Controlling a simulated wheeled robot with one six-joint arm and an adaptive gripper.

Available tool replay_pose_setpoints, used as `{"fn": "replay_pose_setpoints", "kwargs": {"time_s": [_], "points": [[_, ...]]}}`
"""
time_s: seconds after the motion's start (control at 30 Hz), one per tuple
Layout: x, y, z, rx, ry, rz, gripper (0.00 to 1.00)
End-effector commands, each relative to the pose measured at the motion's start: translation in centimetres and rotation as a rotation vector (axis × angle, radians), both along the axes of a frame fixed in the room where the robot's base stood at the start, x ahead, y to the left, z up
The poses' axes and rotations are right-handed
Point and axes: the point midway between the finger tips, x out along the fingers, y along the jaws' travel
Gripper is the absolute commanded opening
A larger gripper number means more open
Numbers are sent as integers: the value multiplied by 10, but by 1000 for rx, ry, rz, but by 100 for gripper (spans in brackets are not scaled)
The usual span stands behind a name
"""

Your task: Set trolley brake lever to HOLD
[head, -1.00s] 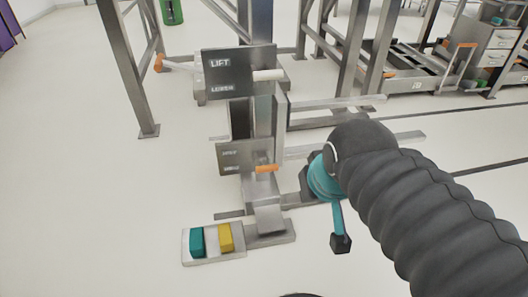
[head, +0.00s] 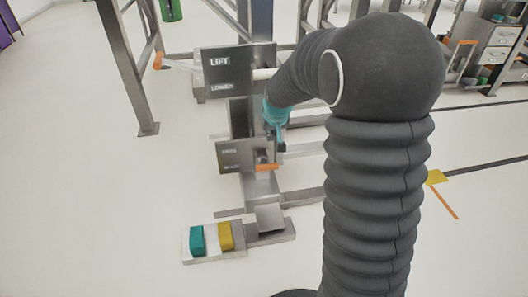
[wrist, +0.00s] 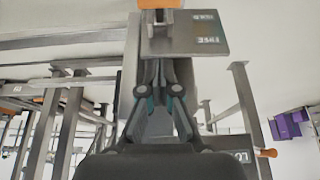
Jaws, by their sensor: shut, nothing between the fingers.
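The brake lever's orange grip (head: 267,167) sticks out from a grey slotted bracket beside the label plate (head: 232,158). In the head view the grip is about level with the lower label. The wrist view is upside down and shows the orange grip (wrist: 158,4) at the top edge. There the label plate (wrist: 185,42) reads FREE, with a second, smaller-looking label that seems to be HOLD. My gripper (head: 279,146) is shut and empty, just above the grip and apparently apart from it. Its fingers also show in the wrist view (wrist: 158,66), pointing toward the lever.
The LIFT/LOWER panel (head: 232,73) with its own lever (head: 175,63) is above and close to my wrist. A pedal base with a teal block (head: 197,240) and a yellow block (head: 225,236) is below. Steel posts (head: 130,70) stand left. The floor at front left is clear.

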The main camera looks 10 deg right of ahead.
Motion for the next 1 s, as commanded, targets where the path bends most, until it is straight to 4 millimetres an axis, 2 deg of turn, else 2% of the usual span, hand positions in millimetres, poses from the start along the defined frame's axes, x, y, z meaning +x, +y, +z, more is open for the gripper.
{"fn": "replay_pose_setpoints", "kwargs": {"time_s": [0.03,0.2,0.47,0.9,1.0], "points": [[10,0,-12,0,4,0,0],[27,0,-32,0,5,0,0],[38,0,-54,0,7,0,0],[71,0,-126,0,8,0,0],[66,0,-140,0,9,0,0]]}}
